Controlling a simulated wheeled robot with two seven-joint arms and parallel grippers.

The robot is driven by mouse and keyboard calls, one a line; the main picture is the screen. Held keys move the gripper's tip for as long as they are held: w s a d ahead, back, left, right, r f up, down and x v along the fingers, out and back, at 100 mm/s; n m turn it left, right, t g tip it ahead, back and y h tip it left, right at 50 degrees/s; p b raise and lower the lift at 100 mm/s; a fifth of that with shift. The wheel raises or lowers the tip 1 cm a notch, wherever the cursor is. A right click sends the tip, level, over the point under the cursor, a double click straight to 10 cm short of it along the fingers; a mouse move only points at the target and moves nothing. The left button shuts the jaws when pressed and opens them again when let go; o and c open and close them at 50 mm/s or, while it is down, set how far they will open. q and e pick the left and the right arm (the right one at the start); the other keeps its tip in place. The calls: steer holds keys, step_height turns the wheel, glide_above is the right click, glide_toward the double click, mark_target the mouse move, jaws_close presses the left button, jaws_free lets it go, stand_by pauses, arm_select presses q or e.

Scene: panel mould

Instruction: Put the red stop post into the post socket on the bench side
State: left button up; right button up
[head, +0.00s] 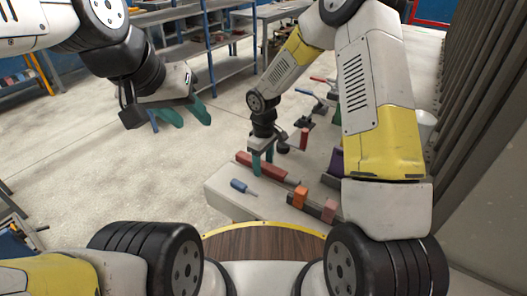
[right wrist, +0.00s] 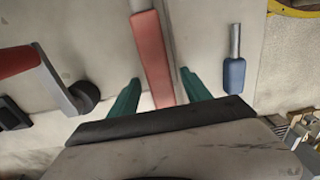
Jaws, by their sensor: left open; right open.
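A long red bar, which looks like the red stop post (right wrist: 152,60), lies on the pale bench; it also shows in the head view (head: 262,167). My right gripper (head: 262,159) is open above it, pointing down. In the right wrist view the bar runs between the two green fingers (right wrist: 159,75), with a gap on each side. A pale end shows at the bar's far tip. My left gripper (head: 186,112) is open and empty, away from the bench at the upper left. I cannot make out the post socket clearly.
A blue-handled tool (right wrist: 234,72) lies beside the red bar. Orange blocks (head: 300,195) stand along the bench near my right arm. Clamps with red and blue handles (head: 308,93) are at the back.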

steer(key=shift+f, duration=0.2)
jaws_close()
steer(key=shift+r, duration=0.1)
stand_by(1.2)
